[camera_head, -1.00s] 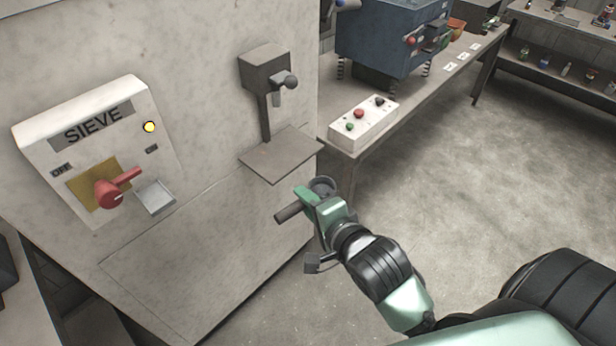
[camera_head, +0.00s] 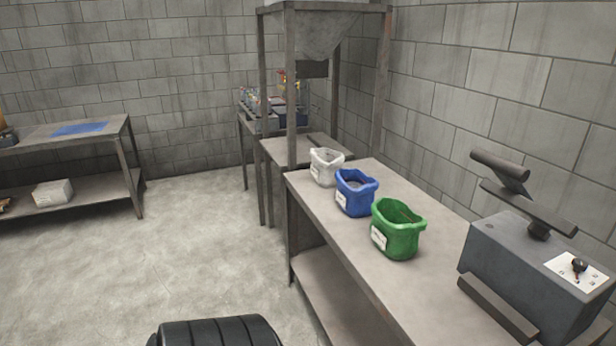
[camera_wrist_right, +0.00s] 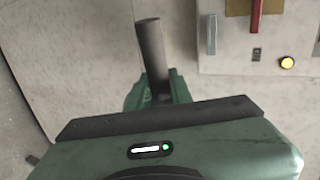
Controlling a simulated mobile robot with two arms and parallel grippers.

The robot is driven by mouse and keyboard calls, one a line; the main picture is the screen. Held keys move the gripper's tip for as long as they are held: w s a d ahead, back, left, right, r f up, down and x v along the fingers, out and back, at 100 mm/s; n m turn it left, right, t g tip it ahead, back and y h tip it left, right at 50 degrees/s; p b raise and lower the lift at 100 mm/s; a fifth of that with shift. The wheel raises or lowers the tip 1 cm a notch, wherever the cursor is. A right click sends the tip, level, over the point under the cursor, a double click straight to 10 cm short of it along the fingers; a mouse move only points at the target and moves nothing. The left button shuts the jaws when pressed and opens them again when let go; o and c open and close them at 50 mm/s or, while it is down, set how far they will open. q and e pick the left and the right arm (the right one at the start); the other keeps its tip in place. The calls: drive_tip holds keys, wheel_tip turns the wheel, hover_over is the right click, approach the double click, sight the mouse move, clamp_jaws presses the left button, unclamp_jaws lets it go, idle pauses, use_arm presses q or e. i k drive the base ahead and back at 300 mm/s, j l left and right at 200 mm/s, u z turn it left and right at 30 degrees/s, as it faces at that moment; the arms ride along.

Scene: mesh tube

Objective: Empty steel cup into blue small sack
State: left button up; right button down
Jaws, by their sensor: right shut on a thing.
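The blue small sack (camera_head: 356,195) stands upright and open on the bench in the head view, with a pale label on its side. It is between a white sack (camera_head: 326,168) and a green sack (camera_head: 398,232). My right gripper (camera_wrist_right: 158,92) shows only in the right wrist view. It is shut on a dark grey cylindrical handle (camera_wrist_right: 151,48), which seems to belong to the steel cup. The cup's bowl is hidden from both current views. My left gripper is not in view.
The bench (camera_head: 330,222) holds the sacks, with a grey sealing machine (camera_head: 535,265) at its right. A metal hopper frame (camera_head: 290,90) stands behind. The floor (camera_head: 130,265) to the left is clear. The sieve panel (camera_wrist_right: 225,60) is close to my right gripper.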

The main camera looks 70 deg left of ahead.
sight(355, 191)
drive_tip(key=j+u, duration=0.1)
drive_tip(key=u, duration=0.35)
drive_tip(key=i+j+u, duration=0.1)
drive_tip(key=u, duration=0.35)
drive_tip(key=j+u, duration=0.1)
drive_tip(key=u, duration=0.35)
drive_tip(key=i+j+u, duration=0.2)
drive_tip(key=i+u, duration=0.75)
drive_tip(key=i, duration=0.1)
